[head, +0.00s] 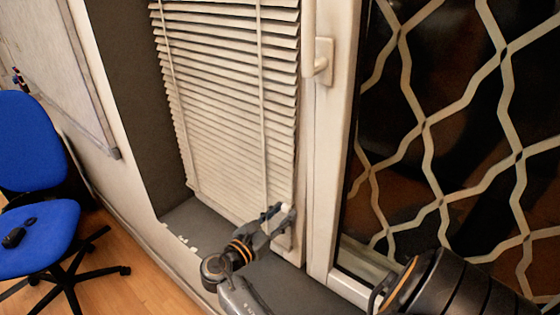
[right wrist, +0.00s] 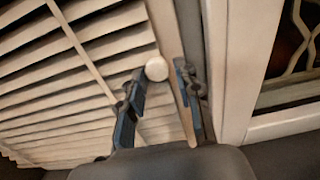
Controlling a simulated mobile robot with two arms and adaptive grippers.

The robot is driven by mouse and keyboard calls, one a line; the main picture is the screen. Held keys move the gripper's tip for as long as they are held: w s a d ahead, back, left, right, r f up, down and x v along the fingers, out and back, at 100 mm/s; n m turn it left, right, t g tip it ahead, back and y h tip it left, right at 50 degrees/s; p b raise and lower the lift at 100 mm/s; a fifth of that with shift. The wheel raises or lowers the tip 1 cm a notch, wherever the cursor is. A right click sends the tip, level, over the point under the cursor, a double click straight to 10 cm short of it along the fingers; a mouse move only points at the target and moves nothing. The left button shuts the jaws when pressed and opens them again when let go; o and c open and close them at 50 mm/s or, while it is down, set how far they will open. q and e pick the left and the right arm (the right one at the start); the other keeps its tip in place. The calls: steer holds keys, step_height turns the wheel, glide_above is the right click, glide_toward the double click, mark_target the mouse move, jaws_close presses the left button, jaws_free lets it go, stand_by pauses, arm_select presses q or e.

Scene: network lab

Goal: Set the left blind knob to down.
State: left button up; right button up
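The left blind (head: 225,110) is a white slatted blind in the window recess, lowered nearly to the sill. A small round white knob (right wrist: 156,68) sits at its lower right edge; in the head view it is a small pale spot (head: 285,207) at my gripper's tips. My right gripper (head: 277,214) reaches up to it from below. In the right wrist view its two blue-grey fingers (right wrist: 160,76) are apart, with the knob between or just beyond the tips. I cannot tell whether they touch it. The knob's setting cannot be read. My left gripper is out of view.
The grey sill (head: 205,215) runs under the blind. A white window frame with a handle (head: 321,62) stands right of it, beside dark glass with a pale lattice (head: 425,125). A blue office chair (head: 35,225) stands at the left on the wooden floor.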

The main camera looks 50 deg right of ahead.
steer(key=shift+o, duration=0.5)
steer(key=shift+d, duration=0.1)
steer(key=shift+r, duration=0.1)
steer(key=shift+r, duration=0.1)
steer(key=shift+r, duration=0.25)
glide_toward(295, 174)
steer(key=d, duration=0.4)
steer(key=shift+w+d+r, duration=0.15)
steer(key=shift+r, duration=0.1)
steer(key=shift+f, duration=0.1)
